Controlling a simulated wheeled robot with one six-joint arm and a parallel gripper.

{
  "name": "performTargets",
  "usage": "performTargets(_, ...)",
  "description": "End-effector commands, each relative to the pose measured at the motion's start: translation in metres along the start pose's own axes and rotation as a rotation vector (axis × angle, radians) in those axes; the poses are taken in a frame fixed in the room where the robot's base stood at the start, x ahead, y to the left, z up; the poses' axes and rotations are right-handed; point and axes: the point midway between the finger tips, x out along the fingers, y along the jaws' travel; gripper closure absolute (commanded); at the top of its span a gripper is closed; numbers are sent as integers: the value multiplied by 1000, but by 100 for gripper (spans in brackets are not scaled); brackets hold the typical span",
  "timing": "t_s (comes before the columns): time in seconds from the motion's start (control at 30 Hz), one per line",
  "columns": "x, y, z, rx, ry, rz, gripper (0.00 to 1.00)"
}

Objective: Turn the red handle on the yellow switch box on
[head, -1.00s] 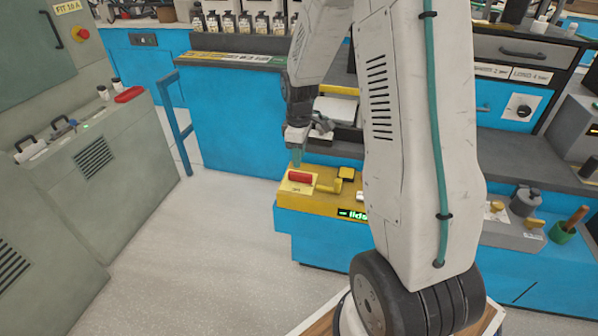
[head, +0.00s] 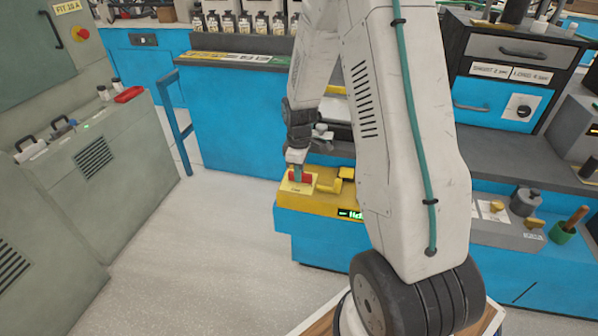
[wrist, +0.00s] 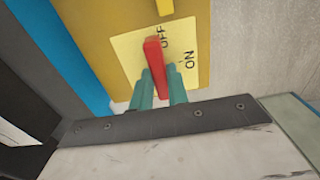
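The yellow switch box (head: 325,206) stands at the end of the blue bench. In the wrist view its yellow label plate (wrist: 128,48) carries the words OFF and ON. The red handle (wrist: 156,62) points up beside OFF, with ON to its right. My gripper (wrist: 160,75) has its two green fingers on either side of the handle, close together, with no clear gap showing. In the head view my gripper (head: 297,177) is down at the red handle (head: 306,177), covering its middle.
A yellow lever (head: 330,187) sits on the box just right of the handle, with a lit green display (head: 350,214) below. A blue rail (head: 175,125) stands to the left. The floor (head: 200,240) in front is clear.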

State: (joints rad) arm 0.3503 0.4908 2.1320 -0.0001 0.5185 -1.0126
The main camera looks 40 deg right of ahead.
Motion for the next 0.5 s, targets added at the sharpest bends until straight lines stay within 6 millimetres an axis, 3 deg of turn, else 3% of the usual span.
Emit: performTargets(0.5,0,0,0,146,0,-1,100)
